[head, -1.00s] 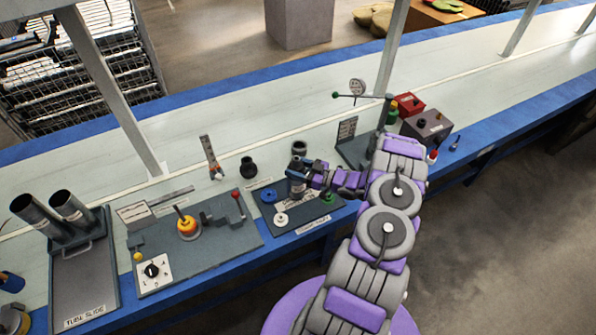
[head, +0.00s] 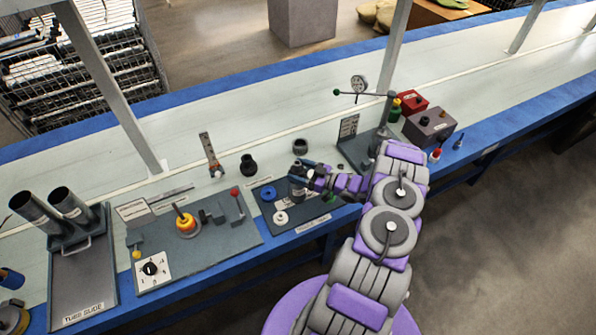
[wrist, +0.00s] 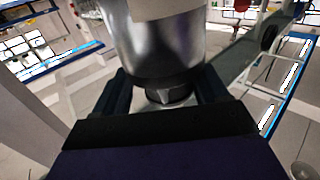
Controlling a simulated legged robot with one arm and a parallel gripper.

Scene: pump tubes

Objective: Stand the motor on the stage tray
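The motor, a silver metal cylinder with a pale label band, is large in the wrist view (wrist: 165,52). It sits between the two fingers of my gripper (wrist: 163,95), which press close on both sides of its narrower end. In the head view my gripper (head: 308,178) reaches in from the right, and the small grey motor (head: 297,186) shows at its tip, roughly upright. It is over the dark stage tray (head: 298,222). I cannot tell whether the motor's base touches the tray; the wrist view does not show the tray below it.
The tray also holds a blue ring (head: 268,194), a white ring (head: 281,217) and a green part (head: 330,197). A dark ring (head: 300,146) and a black fitting (head: 248,165) stand behind. A gauge stand (head: 358,150) is right; a grey fixture board (head: 205,250) is left.

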